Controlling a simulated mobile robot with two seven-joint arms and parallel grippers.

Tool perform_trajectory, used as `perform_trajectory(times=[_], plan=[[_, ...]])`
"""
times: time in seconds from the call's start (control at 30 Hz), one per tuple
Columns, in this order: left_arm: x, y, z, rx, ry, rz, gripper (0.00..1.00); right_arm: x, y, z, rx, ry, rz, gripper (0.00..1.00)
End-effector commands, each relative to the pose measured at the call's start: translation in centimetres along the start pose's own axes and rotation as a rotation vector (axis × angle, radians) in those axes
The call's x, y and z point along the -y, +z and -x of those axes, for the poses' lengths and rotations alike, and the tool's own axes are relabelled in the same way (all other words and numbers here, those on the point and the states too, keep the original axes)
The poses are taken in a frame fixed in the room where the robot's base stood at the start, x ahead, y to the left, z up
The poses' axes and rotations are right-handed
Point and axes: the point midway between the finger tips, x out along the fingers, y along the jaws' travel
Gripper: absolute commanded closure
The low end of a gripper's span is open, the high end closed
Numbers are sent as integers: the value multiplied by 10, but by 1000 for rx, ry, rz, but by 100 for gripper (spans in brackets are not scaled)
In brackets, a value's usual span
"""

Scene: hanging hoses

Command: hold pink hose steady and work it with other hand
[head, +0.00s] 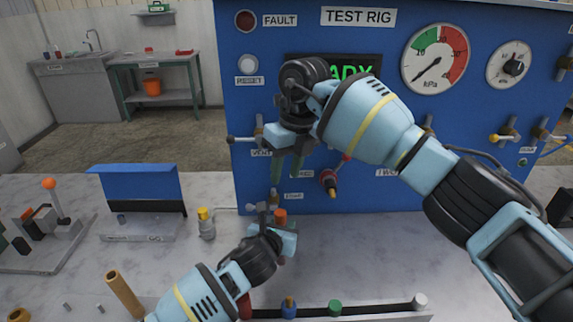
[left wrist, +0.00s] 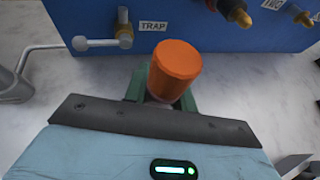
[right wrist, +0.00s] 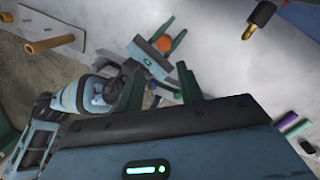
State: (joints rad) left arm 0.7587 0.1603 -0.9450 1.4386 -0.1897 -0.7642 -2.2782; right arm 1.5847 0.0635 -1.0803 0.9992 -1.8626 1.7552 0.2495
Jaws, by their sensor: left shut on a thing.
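An orange-capped cylinder (head: 280,214) stands upright in front of the blue test rig. My left gripper (head: 277,232) is shut on it just below the cap. In the left wrist view the orange cap (left wrist: 175,68) rises between the green fingers, with a short pale neck under it. No clearly pink hose can be made out; most of what lies below the cap is hidden by the left gripper. My right gripper (head: 286,178) is above the cap, its green fingers pointing down, apart and empty. The right wrist view shows its open fingers (right wrist: 158,86), with the orange cap beyond them.
The blue test rig (head: 262,100) stands close behind, with projecting valves such as a red one (head: 329,181). A slotted rack with a blue cap (head: 289,307) and a green cap (head: 335,308) lies in front. A yellow-topped bottle (head: 206,222) is to the left.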

Motion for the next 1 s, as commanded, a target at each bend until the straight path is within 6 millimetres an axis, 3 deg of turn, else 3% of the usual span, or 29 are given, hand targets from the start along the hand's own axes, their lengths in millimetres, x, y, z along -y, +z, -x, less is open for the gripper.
perform_trajectory(times=[0.3,0.63,0.77,1.0], plan=[[0,-1,0,-2,1,0,97,-1,2,7,-28,-55,329,63],[0,-1,0,-2,1,0,97,-1,1,5,-32,-59,371,63],[0,-1,0,-2,1,0,97,0,1,-6,-34,-58,370,63],[0,-1,0,-2,1,0,97,2,0,-44,-34,-57,369,63]])
